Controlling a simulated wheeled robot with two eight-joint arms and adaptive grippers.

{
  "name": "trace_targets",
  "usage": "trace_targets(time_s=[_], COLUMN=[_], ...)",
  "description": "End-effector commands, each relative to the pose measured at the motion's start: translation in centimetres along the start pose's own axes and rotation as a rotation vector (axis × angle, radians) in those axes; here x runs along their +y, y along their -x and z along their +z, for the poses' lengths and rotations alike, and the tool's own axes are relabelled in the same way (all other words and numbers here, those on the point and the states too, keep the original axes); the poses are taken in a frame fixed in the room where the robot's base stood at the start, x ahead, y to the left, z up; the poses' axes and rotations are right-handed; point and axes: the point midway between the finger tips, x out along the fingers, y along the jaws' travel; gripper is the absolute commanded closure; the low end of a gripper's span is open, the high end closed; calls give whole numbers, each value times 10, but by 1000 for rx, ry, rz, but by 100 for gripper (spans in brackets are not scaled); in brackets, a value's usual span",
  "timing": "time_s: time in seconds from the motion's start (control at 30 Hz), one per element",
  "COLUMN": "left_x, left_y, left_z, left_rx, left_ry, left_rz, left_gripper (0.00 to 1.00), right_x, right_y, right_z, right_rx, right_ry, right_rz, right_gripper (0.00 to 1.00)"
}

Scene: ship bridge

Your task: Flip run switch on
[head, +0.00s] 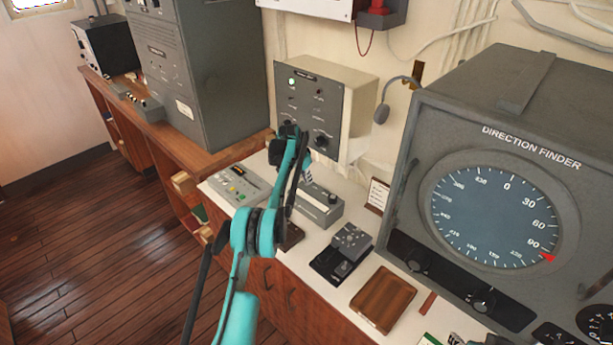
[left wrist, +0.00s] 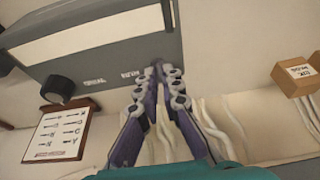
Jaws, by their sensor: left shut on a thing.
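The grey control panel (head: 330,85) is a box on the wall, with a lit green lamp, small dark controls and a black knob at its lower right. My left gripper (head: 290,130) is at the panel's lower left and covers that part of its face. In the left wrist view my fingers (left wrist: 158,70) converge to a point at the edge of a grey unit (left wrist: 100,55) with small white labels. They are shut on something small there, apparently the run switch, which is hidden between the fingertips. My right gripper is not in view.
Below the panel, the white counter (head: 315,245) holds a button console (head: 238,185), a grey box (head: 320,205), a dark key-like device (head: 343,250) and a wooden block (head: 383,299). The large direction finder (head: 500,200) stands at the right. Open wooden floor (head: 90,240) lies left.

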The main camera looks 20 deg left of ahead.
Motion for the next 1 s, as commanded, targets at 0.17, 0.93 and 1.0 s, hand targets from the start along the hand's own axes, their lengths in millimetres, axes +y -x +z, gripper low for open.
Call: trace_targets(time_s=[0.17, 0.93, 1.0], left_x=[0, 0, 0], left_y=[0, 1, 6], left_z=[0, 0, -1], left_rx=[-15, -16, -15], left_ry=[-1, -1, -1], left_rz=[0, 1, 1], left_gripper=[100, 73, 73], right_x=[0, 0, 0], right_y=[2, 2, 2], right_z=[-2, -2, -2], right_rx=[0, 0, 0], right_ry=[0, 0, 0], right_rz=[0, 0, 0], right_gripper=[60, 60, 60])
